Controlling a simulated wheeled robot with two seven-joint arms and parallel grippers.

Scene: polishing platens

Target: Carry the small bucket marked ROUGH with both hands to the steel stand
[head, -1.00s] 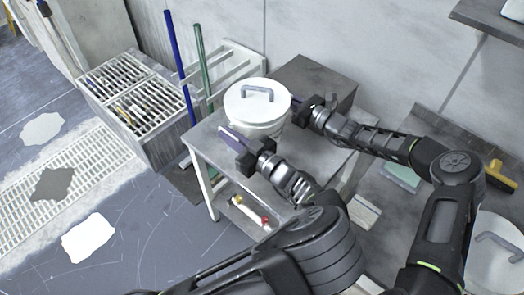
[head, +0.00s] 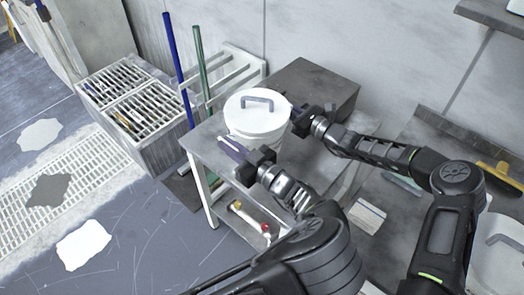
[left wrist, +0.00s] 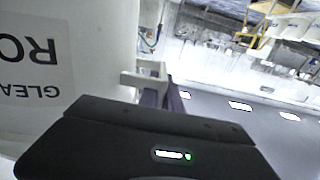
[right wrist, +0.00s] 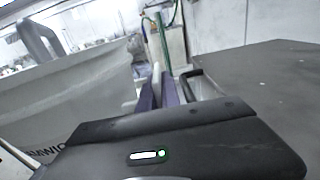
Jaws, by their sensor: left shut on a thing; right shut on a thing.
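The white bucket (head: 257,128) has a white lid and a grey handle on top. It is upright over the grey-topped stand (head: 205,147); I cannot tell whether its base touches the top. In the left wrist view the bucket (left wrist: 100,50) shows an upside-down label starting "RO". My left gripper (head: 232,146) is shut on a white lug on the bucket's near side. My right gripper (head: 298,112) is shut on the bucket's right side. The bucket also fills the left of the right wrist view (right wrist: 85,85). The bucket's base is partly hidden by my left gripper.
A dark block (head: 318,80) stands close behind and right of the bucket. A white rack (head: 232,75) and blue (head: 178,70) and green (head: 203,75) poles stand behind left. A grated bin (head: 130,100) is at left. Another white bucket (head: 497,262) stands at lower right.

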